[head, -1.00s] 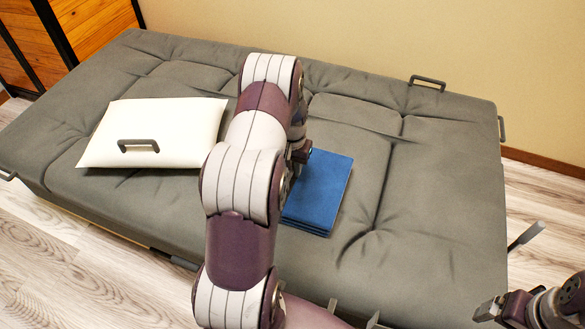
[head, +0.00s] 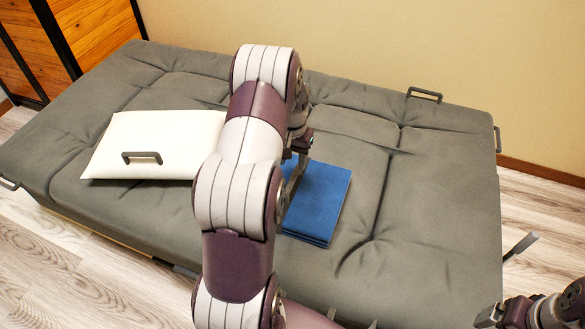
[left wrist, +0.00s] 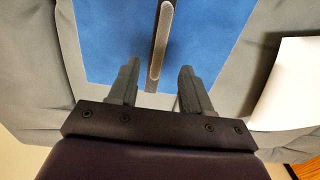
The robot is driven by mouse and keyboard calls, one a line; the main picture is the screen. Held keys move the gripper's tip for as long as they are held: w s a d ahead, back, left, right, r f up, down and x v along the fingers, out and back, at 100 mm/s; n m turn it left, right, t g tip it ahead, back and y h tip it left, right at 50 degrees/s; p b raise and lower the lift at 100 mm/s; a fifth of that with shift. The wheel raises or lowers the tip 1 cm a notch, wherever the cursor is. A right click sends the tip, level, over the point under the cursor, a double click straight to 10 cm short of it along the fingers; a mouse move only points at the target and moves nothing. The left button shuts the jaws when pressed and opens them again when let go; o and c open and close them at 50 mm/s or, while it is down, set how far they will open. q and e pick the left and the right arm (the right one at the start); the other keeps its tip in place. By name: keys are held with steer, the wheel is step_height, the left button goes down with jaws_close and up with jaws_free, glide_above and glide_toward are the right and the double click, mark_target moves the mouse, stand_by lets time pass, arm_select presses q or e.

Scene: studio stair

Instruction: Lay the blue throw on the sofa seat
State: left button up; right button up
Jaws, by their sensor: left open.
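The blue throw (head: 320,203), a flat folded stack, lies on the grey sofa seat (head: 425,215), right of the white cushion. My left arm hides its left part in the head view. The left wrist view shows the throw (left wrist: 100,40) with a grey bar handle (left wrist: 160,40) across it. My left gripper (head: 297,160) is over the throw's left side. In the left wrist view its two fingers (left wrist: 157,78) are apart, the handle lined up between them, with nothing visibly gripped. My right gripper (head: 486,318) is at the bottom right, off the sofa; its jaw opening is unclear.
A white cushion (head: 155,145) with a dark handle lies on the sofa's left part. Grey handles, one at the back edge (head: 425,95), stick out around the sofa. A beige wall stands behind. The seat right of the throw is clear.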

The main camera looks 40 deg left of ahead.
arm_select(q)
steer(key=s+d+r+m, duration=0.2)
steer(key=s+d+r, duration=0.2)
steer(key=d+r, duration=0.6)
steer(key=s+d+m+t, duration=0.1)
steer(key=s+d, duration=1)
steer(key=shift+r+m, duration=0.3)
steer(key=shift+m, duration=0.1)
steer(key=shift+r+p, duration=0.1)
steer(key=shift+p, duration=0.25)
step_height(320, 180, up, 25)
steer(key=p, duration=2.5)
